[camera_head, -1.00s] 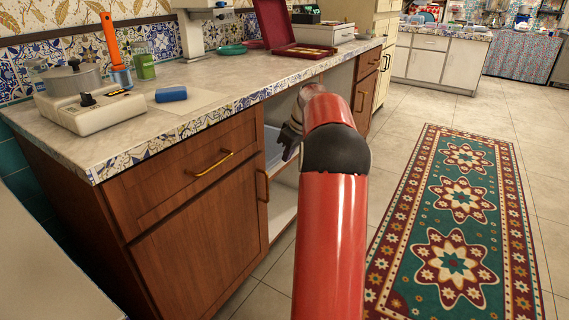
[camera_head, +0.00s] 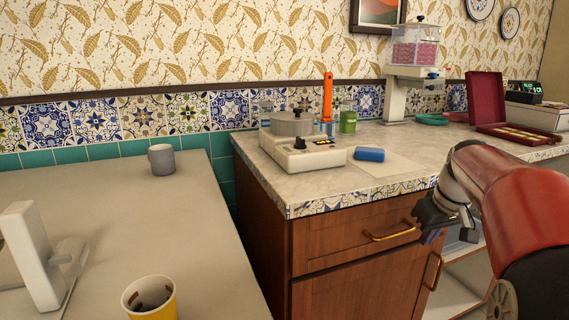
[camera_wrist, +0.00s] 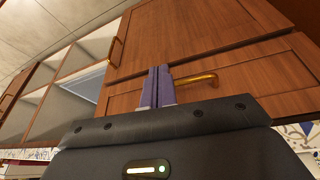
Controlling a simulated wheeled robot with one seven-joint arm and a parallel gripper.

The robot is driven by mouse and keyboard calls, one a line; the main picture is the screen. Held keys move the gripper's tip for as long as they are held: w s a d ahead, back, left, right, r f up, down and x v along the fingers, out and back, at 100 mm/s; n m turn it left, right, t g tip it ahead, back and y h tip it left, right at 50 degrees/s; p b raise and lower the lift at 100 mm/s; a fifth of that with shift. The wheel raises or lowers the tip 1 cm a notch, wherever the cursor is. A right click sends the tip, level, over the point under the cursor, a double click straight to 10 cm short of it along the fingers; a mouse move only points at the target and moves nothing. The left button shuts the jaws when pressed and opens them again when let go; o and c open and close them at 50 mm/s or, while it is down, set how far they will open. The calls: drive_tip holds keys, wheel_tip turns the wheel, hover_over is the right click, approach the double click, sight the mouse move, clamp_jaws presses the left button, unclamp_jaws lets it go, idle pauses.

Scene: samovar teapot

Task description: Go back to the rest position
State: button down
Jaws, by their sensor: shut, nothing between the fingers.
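My gripper (camera_head: 432,219) is in front of the wooden cabinet (camera_head: 350,285) at the right of the head view, beside the drawer's brass handle (camera_head: 392,236). In the wrist view, the two purple-grey fingers of my gripper (camera_wrist: 158,72) are together with nothing between them. The drawer handle also shows in the wrist view (camera_wrist: 196,80), just right of the fingertips. I cannot tell how much room lies between fingertips and cabinet.
The marble counter (camera_head: 290,178) holds a hot plate with a pot (camera_head: 292,128), a blue sponge (camera_head: 369,154) and a green bottle (camera_head: 348,122). An open compartment (camera_wrist: 75,90) lies beside the cabinet. A left table (camera_head: 100,210) bears a grey mug (camera_head: 161,159) and a yellow cup (camera_head: 150,300).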

drive_tip(key=s+a, duration=1.1)
drive_tip(key=a, duration=0.1)
drive_tip(key=s+a+f+m, duration=0.1)
drive_tip(key=s+a+f, duration=0.2)
drive_tip(key=s, duration=0.3)
drive_tip(key=s+a+f+t, duration=0.1)
drive_tip(key=s+a+f, duration=0.2)
drive_tip(key=s, duration=0.3)
drive_tip(key=shift+f+m+t, duration=0.3)
drive_tip(key=shift+f+m, duration=0.1)
drive_tip(key=shift+f, duration=0.1)
